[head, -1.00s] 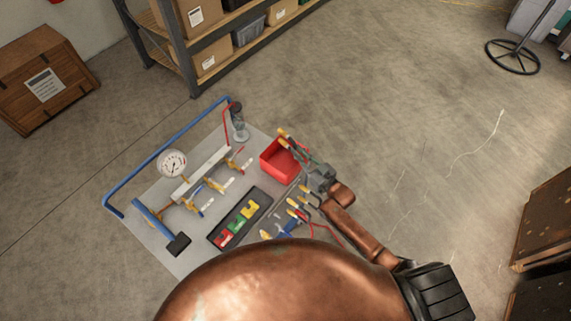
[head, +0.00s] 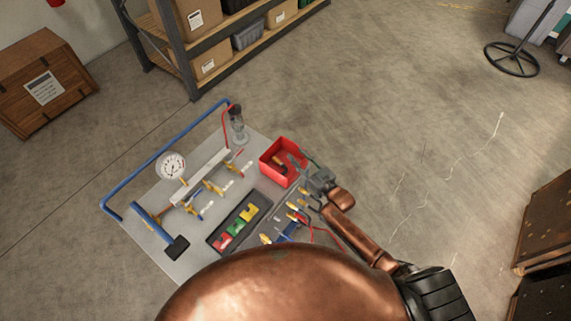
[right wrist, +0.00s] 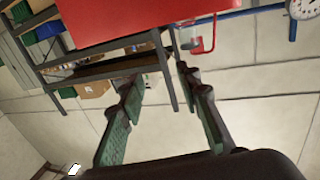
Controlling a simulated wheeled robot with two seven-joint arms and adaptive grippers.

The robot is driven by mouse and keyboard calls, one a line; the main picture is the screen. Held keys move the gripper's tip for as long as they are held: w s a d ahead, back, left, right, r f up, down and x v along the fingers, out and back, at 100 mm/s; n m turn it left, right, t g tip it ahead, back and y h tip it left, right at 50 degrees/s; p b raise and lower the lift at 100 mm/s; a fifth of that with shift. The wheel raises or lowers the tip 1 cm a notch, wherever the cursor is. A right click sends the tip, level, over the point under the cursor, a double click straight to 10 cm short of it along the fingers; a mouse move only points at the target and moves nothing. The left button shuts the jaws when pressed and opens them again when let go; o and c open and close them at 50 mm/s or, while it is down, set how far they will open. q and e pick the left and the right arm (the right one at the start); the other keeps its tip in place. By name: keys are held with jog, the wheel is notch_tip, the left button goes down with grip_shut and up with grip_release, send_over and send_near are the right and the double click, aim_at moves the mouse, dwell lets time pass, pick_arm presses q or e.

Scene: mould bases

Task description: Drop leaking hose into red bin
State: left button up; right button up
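The red bin (head: 284,175) stands at the right rear corner of the grey work board. A dark hose with an orange-yellow end (head: 279,163) lies inside it, partly hidden by the bin's walls. My right gripper (head: 304,160) is at the bin's right rim, its fingers reaching over toward it. In the right wrist view its two green-padded fingers (right wrist: 163,88) are spread with nothing between them. The red bin's outside (right wrist: 150,15) fills the top of that view. My left gripper is not in view.
A rack of hoses with yellow ends (head: 297,206) is just in front of the bin. A black tray (head: 224,243) with coloured blocks, a manifold with a pressure gauge (head: 172,166) and a blue bar frame (head: 165,150) share the board.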

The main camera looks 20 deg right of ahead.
jog(key=v, duration=1.2)
